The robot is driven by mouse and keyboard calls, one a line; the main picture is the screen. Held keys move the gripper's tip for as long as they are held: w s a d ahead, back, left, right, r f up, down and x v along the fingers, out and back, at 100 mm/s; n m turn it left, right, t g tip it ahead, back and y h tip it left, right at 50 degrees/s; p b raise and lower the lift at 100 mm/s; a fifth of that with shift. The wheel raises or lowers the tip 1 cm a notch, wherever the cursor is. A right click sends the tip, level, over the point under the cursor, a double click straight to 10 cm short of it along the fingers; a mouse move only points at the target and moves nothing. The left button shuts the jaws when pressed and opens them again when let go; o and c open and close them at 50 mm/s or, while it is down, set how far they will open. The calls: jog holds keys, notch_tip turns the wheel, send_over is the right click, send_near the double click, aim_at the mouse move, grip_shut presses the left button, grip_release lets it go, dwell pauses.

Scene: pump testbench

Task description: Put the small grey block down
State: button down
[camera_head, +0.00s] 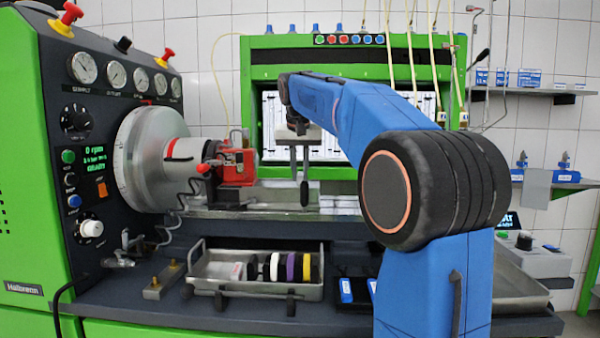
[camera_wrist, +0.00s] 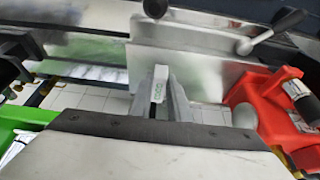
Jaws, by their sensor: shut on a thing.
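My gripper (camera_wrist: 160,88) is shut on a small pale grey block (camera_wrist: 159,82) with a greenish marking, seen between its fingers in the wrist view. In the head view my gripper (camera_head: 304,188) points down over the bench's metal bed, to the right of the red pump (camera_head: 236,165). I cannot make out the block clearly there. Flat metal plates (camera_wrist: 195,73) lie beyond the fingertips in the wrist view. Whether the block touches them I cannot tell.
The red pump (camera_wrist: 265,108) stands close on the right in the wrist view. A metal tray (camera_head: 220,283) with several coloured rings sits on the front ledge. A dark-knobbed lever (camera_wrist: 270,28) rises near the plates. The green frame (camera_head: 330,175) stands behind the bed.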

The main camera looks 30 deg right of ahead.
jog(key=c, duration=1.7)
grip_release()
jog(key=shift+f, duration=0.1)
jog(key=shift+o, duration=0.2)
jog(key=v, duration=1.2)
jog(key=shift+s, duration=0.1)
